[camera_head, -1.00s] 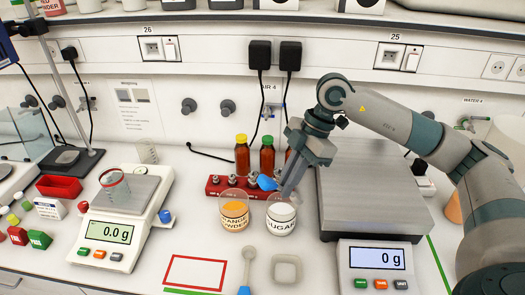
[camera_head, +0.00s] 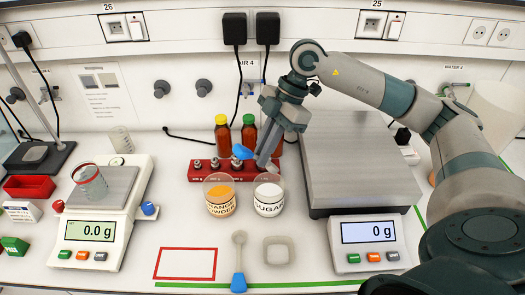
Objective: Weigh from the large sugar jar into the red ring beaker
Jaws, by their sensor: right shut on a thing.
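The sugar jar (camera_head: 268,199), a round glass jar of white powder labelled SUGAR, stands mid-bench. The red ring beaker (camera_head: 90,184), clear glass with a red rim, stands on the left scale (camera_head: 96,221), which reads 0.0 g. My right gripper (camera_head: 264,160) points down just behind and above the sugar jar's rim. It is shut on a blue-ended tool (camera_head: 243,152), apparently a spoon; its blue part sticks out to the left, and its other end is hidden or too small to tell. My left gripper is out of view.
An orange powder jar (camera_head: 220,200) stands left of the sugar jar. A blue-handled spoon (camera_head: 239,260) and a square dish (camera_head: 278,250) lie in front, beside a red outlined area (camera_head: 187,265). A weight rack (camera_head: 205,172), bottles (camera_head: 222,134) and a large scale (camera_head: 368,231) stand close by.

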